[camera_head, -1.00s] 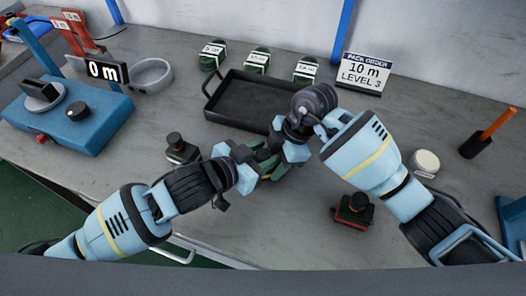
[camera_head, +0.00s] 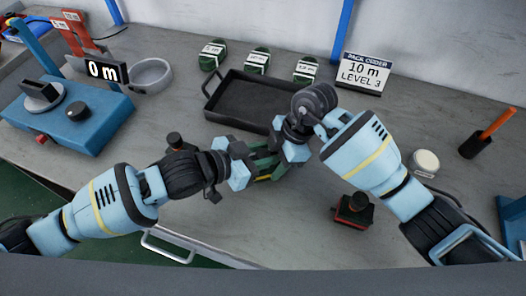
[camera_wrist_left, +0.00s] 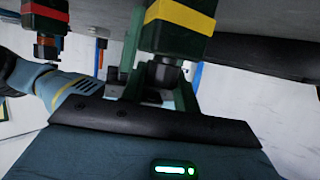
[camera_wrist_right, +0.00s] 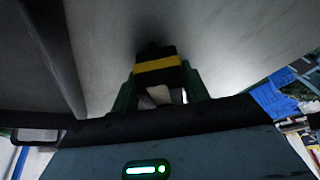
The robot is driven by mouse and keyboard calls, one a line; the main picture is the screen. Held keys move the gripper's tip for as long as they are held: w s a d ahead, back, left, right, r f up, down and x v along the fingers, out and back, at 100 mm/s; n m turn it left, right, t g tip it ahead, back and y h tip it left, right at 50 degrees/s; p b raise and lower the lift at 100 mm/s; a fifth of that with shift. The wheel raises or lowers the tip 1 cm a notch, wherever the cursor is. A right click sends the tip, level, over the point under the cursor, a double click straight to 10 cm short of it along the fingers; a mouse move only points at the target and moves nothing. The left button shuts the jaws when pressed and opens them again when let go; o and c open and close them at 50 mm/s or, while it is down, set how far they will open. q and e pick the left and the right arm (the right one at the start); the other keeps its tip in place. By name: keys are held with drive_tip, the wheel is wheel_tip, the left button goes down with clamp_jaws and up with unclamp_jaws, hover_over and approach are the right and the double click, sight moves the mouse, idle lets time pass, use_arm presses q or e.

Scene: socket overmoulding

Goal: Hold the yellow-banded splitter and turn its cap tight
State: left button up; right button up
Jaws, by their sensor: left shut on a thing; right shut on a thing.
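The yellow-banded splitter (camera_head: 264,178) is dark green and sits between my two grippers just in front of the black tray, mostly hidden by them. Its body and yellow band show large in the left wrist view (camera_wrist_left: 178,22). My left gripper (camera_head: 256,163) is shut on the splitter's black cap (camera_wrist_left: 162,72). My right gripper (camera_head: 282,156) is shut on the splitter's body, and the yellow band (camera_wrist_right: 157,64) shows between its fingers in the right wrist view. How tight the cap sits cannot be seen.
A red-banded splitter (camera_head: 353,210) stands at right front, another dark one (camera_head: 178,146) left behind my left wrist. The black tray (camera_head: 215,110) is empty. Green coils (camera_head: 257,61), an order sign (camera_head: 364,74) and a white round tub (camera_head: 425,160) stand around. The front middle is clear.

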use_arm(q)
drive_tip(key=shift+r+m+g+h, duration=0.1)
drive_tip(key=shift+m+g+h, duration=0.2)
drive_tip(key=shift+m, duration=0.1)
drive_tip(key=o, duration=0.7)
drive_tip(key=shift+s+d+n+t, duration=0.25)
drive_tip(key=shift+n+t, duration=0.15)
drive_tip(key=shift+n, duration=0.1)
